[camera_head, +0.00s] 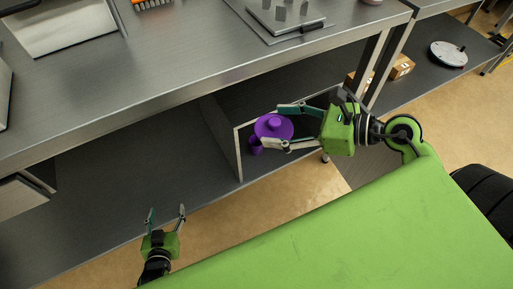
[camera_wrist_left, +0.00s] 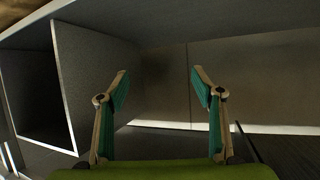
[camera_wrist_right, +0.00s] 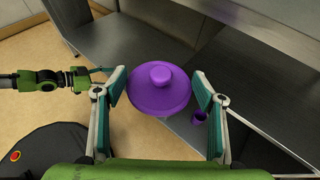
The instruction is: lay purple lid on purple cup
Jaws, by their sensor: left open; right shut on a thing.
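The purple lid (camera_head: 273,127) is a round disc with a knob on top. My right gripper (camera_head: 279,126) is shut on its rim and holds it in front of the lower shelf. In the right wrist view the lid (camera_wrist_right: 159,88) lies between the two fingers. The purple cup (camera_head: 256,147) shows in part just below and left of the lid, partly hidden by it. In the right wrist view the cup (camera_wrist_right: 199,117) stands to the right of the lid, behind the right finger. My left gripper (camera_head: 166,213) is open and empty at the lower left, away from both.
A steel counter (camera_head: 180,60) overhangs the lower shelf (camera_head: 110,180). An upright panel (camera_head: 221,135) stands left of the cup. Cardboard boxes (camera_head: 402,67) and a round white disc (camera_head: 448,54) sit on the right-hand shelf.

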